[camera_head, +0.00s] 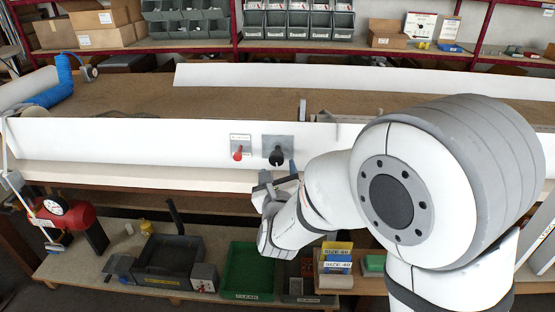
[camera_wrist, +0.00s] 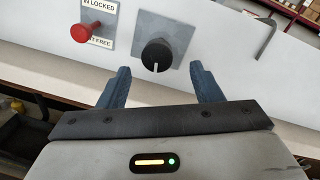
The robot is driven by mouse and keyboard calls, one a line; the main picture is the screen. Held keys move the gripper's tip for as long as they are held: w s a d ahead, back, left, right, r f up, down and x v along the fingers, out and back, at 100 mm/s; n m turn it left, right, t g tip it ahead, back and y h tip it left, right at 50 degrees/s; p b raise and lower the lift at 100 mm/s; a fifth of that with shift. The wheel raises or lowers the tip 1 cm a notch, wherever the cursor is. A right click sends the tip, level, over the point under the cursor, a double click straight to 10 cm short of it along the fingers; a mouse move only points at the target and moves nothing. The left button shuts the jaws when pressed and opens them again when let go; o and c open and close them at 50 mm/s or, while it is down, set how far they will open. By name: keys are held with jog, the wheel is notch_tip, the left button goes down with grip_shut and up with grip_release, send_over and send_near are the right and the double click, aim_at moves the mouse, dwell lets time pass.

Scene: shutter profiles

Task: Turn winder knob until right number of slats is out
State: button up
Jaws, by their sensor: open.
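The black winder knob (camera_head: 276,157) sits on a grey square plate on the white front panel. In the wrist view the knob (camera_wrist: 156,54) has a white pointer line aimed downward. My gripper (camera_head: 276,182) is just in front of and below the knob. In the wrist view its two blue fingers (camera_wrist: 158,78) are apart, one to each side below the knob, with nothing between them. A red knob (camera_head: 238,153) on a label plate is left of the winder knob; it also shows in the wrist view (camera_wrist: 85,32). No slats can be made out.
My arm hides the right part of the panel and bench. A bent grey hook (camera_wrist: 267,38) is on the panel right of the knob. Below the bench are a green bin (camera_head: 247,271), a dark tray (camera_head: 168,262) and a red tool (camera_head: 68,222). The panel's left stretch is clear.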

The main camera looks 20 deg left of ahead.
aim_at(276, 161)
jog(key=shift+a+f+m, duration=0.1)
jog(key=shift+a+m, duration=0.2)
jog(key=shift+w+a, duration=0.1)
jog(key=shift+w, duration=0.1)
jog(key=p+x, duration=0.1)
jog(key=x, duration=0.6)
jog(key=shift+c, duration=0.2)
jog(key=c, duration=0.9)
